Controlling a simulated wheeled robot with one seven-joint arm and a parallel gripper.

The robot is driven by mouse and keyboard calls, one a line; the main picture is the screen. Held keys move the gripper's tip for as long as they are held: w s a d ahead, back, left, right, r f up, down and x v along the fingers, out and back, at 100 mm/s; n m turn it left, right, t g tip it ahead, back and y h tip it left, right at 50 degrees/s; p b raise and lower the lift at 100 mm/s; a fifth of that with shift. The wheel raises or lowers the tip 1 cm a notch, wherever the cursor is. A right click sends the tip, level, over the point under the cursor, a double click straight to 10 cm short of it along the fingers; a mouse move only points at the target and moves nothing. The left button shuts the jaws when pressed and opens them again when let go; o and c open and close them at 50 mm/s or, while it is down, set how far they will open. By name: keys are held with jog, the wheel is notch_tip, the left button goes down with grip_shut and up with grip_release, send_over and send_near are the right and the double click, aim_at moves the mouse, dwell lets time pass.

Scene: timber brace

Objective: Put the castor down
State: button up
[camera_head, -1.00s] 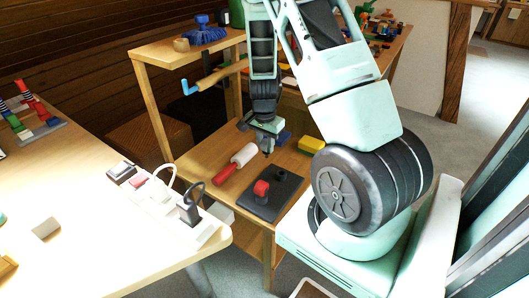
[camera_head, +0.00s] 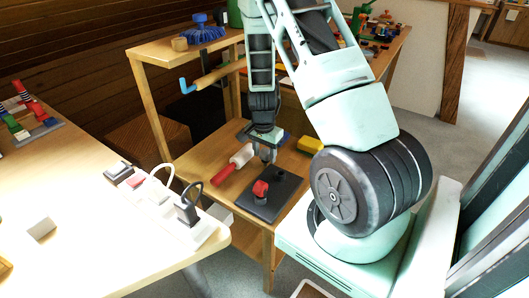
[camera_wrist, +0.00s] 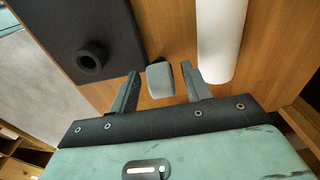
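A small grey rounded block (camera_wrist: 160,80), which may be the castor, sits between the fingertips of my gripper (camera_wrist: 160,84) in the wrist view. A narrow gap shows on both sides of it, so the fingers look open around it. I cannot tell whether it rests on the wood below. In the head view my gripper (camera_head: 266,156) hangs low over the lower wooden shelf, behind a dark board (camera_head: 284,196). A red piece (camera_head: 260,189) stands on that board. The block is too small to make out there.
A white roller with a red handle (camera_head: 225,172) lies left of my gripper; its white cylinder (camera_wrist: 222,35) is close to one finger. The dark board (camera_wrist: 65,40) with a black ring (camera_wrist: 91,58) is on the other side. A yellow block (camera_head: 310,145) lies to the right.

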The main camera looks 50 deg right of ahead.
aim_at(264, 153)
notch_tip(264, 153, up, 13)
jog(key=p, duration=0.2)
jog(key=shift+a+f+p, duration=0.2)
jog(key=shift+a+p, duration=0.2)
jog(key=shift+s, duration=0.1)
dwell(0.4)
